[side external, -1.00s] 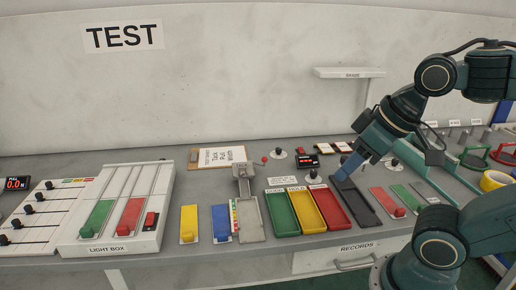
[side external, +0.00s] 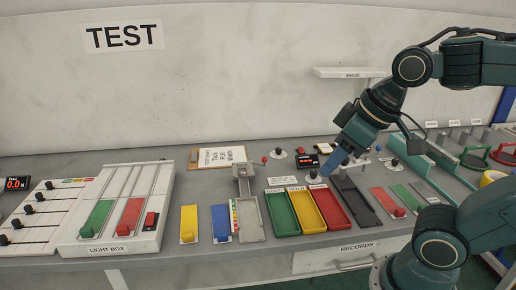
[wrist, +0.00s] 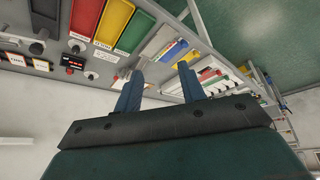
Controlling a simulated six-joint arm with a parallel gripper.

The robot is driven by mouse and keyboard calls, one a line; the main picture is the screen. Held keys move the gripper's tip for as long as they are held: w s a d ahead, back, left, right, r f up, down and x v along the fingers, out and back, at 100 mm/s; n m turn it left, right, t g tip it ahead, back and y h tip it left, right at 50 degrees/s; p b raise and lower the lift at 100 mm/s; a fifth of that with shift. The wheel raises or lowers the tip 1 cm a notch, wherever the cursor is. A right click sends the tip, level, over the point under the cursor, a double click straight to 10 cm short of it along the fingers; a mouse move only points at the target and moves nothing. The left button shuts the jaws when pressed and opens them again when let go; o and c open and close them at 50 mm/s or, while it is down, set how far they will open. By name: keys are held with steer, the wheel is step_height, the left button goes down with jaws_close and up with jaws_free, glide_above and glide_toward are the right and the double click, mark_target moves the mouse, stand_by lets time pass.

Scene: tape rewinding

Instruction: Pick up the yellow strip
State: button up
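The yellow strip (side external: 189,224) lies flat on the bench, left of the blue strip (side external: 221,223) and right of the light box. In the wrist view the yellow strip (wrist: 189,57) shows small, beyond my fingertips and near the right finger. My gripper (side external: 328,168) is above the back of the bench, near the red tray, well to the right of the strip. The wrist view shows my gripper (wrist: 159,84) with its two blue fingers apart and nothing between them.
Between the strips and my gripper stand a grey fixture (side external: 243,172) and green, yellow and red trays (side external: 326,221). The light box (side external: 108,249), with green and red strips, is to the left. A clipboard (side external: 217,167) lies behind. A dark tray (side external: 361,209) is to the right.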

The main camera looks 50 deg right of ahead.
steer(key=w+a+f+n+g+y, duration=0.1)
steer(key=w+a+n, duration=0.1)
steer(key=w, duration=0.5)
steer(key=w+a+f+n+y, duration=0.1)
steer(key=w+a+n, duration=0.2)
steer(key=w, duration=0.4)
steer(key=n+g+y, duration=0.1)
steer(key=n+g, duration=0.1)
steer(key=n, duration=0.2)
glide_toward(188, 234)
steer(key=shift+x, duration=1.8)
steer(key=shift+s+a+f, duration=0.1)
steer(key=shift+f, duration=0.05)
steer(key=shift+t, duration=0.3)
steer(key=shift+x, duration=2.45)
jaws_close()
